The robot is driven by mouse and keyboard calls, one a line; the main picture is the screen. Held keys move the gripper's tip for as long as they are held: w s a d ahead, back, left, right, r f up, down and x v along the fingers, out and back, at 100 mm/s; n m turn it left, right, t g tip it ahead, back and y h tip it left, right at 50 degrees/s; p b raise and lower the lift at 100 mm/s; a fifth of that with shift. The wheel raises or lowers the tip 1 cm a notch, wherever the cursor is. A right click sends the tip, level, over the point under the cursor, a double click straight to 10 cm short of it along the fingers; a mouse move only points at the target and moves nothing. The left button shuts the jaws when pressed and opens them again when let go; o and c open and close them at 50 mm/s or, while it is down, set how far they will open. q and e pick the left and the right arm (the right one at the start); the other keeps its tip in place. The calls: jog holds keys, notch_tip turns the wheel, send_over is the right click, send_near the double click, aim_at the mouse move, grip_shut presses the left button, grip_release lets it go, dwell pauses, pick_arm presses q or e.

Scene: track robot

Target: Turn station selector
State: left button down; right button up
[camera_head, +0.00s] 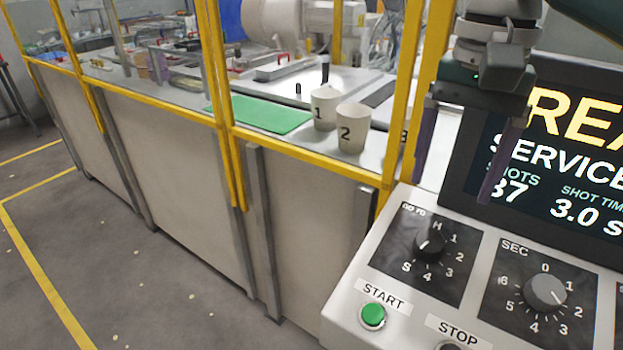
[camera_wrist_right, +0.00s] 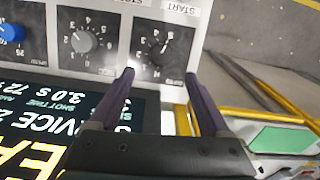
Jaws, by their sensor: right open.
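The station selector (camera_head: 430,244) is a small black knob on a dark plate marked "GO TO", with labels H, 1, 2, 3, 4 and S around it. A pale mark shows on its left side; I cannot tell for sure which label it points to. In the right wrist view the selector (camera_wrist_right: 156,47) lies just beyond the fingertips, upside down. My right gripper (camera_head: 453,190) is open and empty, with two purple fingers apart, above the panel and in front of the screen. It also shows in the wrist view (camera_wrist_right: 160,75), not touching the knob. My left gripper is not in view.
A grey "SEC" knob (camera_head: 545,291) sits right of the selector. A green START button (camera_head: 373,315) is below it. The screen (camera_head: 560,150) rises behind the panel. A yellow fence post (camera_head: 407,90) stands left. Two cups (camera_head: 351,128) (camera_head: 324,108) stand behind the fence.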

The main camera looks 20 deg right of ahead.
aim_at(431, 238)
notch_tip(431, 238, down, 9)
jog(key=shift+w+d+f, duration=0.1)
jog(key=shift+f, duration=0.35)
jog(key=shift+c, duration=0.3)
jog(key=c, duration=0.3)
grip_shut()
